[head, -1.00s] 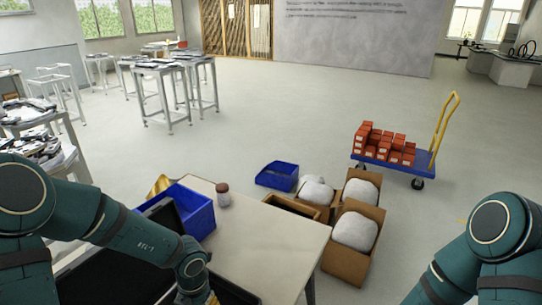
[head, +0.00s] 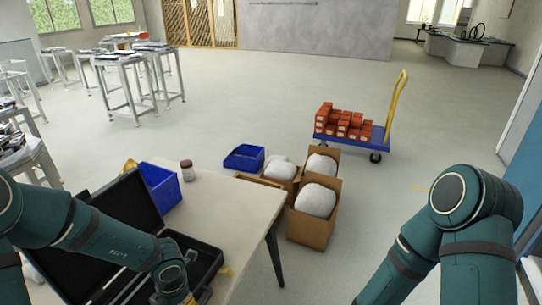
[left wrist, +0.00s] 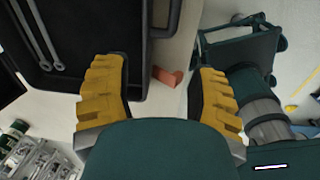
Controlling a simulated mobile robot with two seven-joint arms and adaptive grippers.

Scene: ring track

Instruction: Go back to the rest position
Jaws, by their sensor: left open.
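My left gripper (head: 207,286) is at the bottom of the head view, low over the near side of an open black case (head: 118,215) on the table. The case shows at the upper left of that view (left wrist: 70,82), with two wrenches (left wrist: 35,35) inside, to the left of the fingers. My right arm is at the lower right of the head view; its gripper is out of frame.
The pale table (head: 243,215) carries a blue bin (head: 160,188) and a small brown jar (head: 187,170). Beyond it are cardboard boxes with white sacks (head: 316,201), a blue crate (head: 244,157) and a trolley of red boxes (head: 343,121). Open floor lies beyond.

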